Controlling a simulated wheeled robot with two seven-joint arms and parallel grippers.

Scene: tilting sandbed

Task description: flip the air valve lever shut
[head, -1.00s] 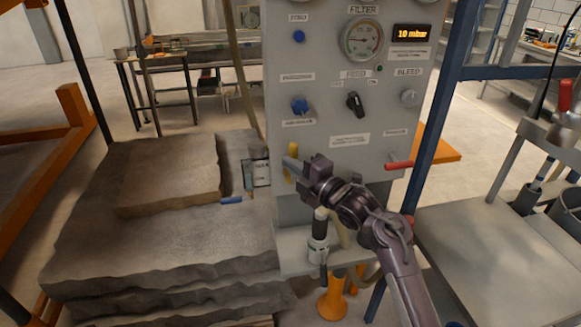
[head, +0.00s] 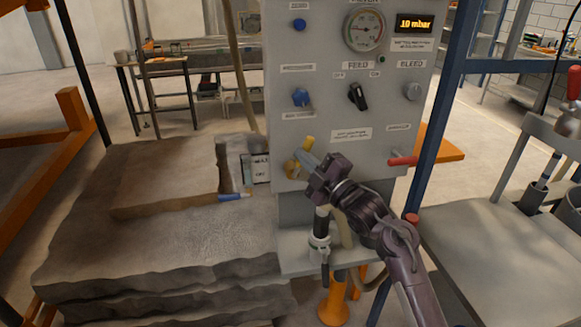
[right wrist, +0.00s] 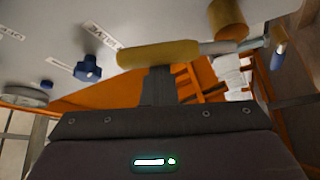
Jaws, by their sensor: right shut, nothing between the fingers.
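The air valve lever has a yellow handle (head: 309,143) at the lower left of the grey control panel. It leans up and to the right from its brass-coloured valve body (head: 292,170). In the right wrist view the yellow handle (right wrist: 157,53) lies across the picture, with the brass cylinder (right wrist: 228,18) near its metal end. My right gripper (head: 306,160) is shut and empty, its tips at the lever in front of the panel. In the wrist view its fingers (right wrist: 160,80) reach up to the handle's edge and appear to touch it. My left gripper is not in view.
The panel (head: 340,115) carries a gauge (head: 364,28), blue knobs, a black feed switch (head: 357,96) and a red lever (head: 402,160). The sandbed (head: 110,235) lies left. A blue post (head: 436,110) and grey table (head: 480,240) stand right.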

